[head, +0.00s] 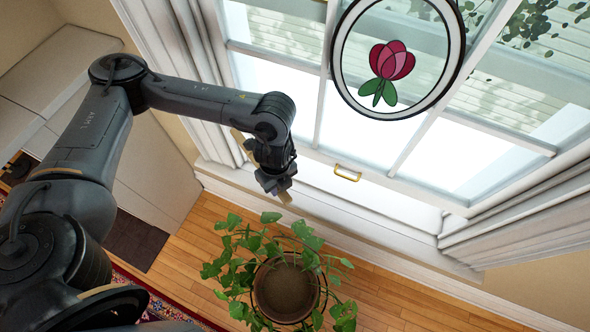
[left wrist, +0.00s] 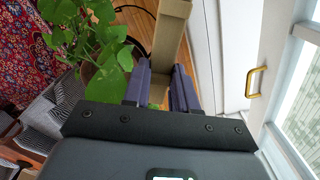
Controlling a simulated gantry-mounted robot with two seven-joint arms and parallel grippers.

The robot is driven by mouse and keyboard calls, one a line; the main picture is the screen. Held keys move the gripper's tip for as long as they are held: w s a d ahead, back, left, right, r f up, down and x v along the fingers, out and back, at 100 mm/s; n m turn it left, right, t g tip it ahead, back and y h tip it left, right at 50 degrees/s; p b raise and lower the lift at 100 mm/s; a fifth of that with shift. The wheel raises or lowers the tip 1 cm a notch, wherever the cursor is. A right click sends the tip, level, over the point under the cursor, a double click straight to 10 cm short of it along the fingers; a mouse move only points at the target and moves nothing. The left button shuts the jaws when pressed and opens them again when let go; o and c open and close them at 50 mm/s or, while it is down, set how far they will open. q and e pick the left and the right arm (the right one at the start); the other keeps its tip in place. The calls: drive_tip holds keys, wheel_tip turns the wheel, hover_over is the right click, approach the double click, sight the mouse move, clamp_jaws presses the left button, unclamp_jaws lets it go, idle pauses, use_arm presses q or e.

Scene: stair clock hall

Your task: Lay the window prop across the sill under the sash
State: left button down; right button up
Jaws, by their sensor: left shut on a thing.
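My left gripper (head: 275,182) is shut on the window prop (head: 240,143), a light wooden bar, in front of the window's lower left part. The bar's ends show on both sides of the gripper in the head view. In the left wrist view the prop (left wrist: 170,40) runs away from me between the fingers (left wrist: 161,88). The white sash (head: 375,185) has a brass handle (head: 347,173), which also shows in the left wrist view (left wrist: 254,82). The white sill (head: 320,207) lies below the sash. My right gripper is out of view.
A potted leafy plant (head: 286,290) stands on the wooden floor below the gripper, close to it. A round stained-glass flower panel (head: 397,60) hangs before the window. White curtains (head: 185,75) flank it. A patterned rug (left wrist: 30,60) shows in the left wrist view.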

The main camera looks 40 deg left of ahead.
use_arm(q)
drive_tip(key=s+a+f+m+b, duration=0.4)
drive_tip(key=f+b, duration=0.2)
drive_tip(key=f, duration=0.3)
drive_tip(key=s+a+f+m+b, duration=0.4)
drive_tip(key=s+a+f+b, duration=0.1)
drive_tip(key=f, duration=0.4)
drive_tip(key=s+a+f+m+b, duration=0.4)
drive_tip(key=f+b, duration=0.3)
drive_tip(key=f, duration=0.2)
drive_tip(key=shift+s+a+f+b, duration=0.25)
drive_tip(key=shift+s+a+b, duration=0.05)
drive_tip(key=shift+s+a, duration=0.3)
drive_tip(key=shift+r, duration=0.1)
drive_tip(key=shift+w+a+f+b, duration=0.65)
drive_tip(key=shift+w+a, duration=0.35)
drive_tip(key=shift+w, duration=1.85)
drive_tip(key=shift+w+a+f+b, duration=0.65)
drive_tip(key=shift+w+a, duration=0.3)
drive_tip(key=shift+w, duration=1.9)
drive_tip(key=shift+w+a+f+b, duration=0.65)
drive_tip(key=shift+w+a, duration=0.35)
drive_tip(key=shift+w, duration=1.85)
drive_tip(key=shift+w+a+f+b, duration=0.15)
drive_tip(key=shift+w+b, duration=0.15)
drive_tip(key=shift+w, duration=0.15)
drive_tip(key=shift+w+a+f+b, duration=0.15)
drive_tip(key=shift+w+b, duration=0.1)
drive_tip(key=shift+w, duration=0.2)
drive_tip(key=shift+r, duration=0.1)
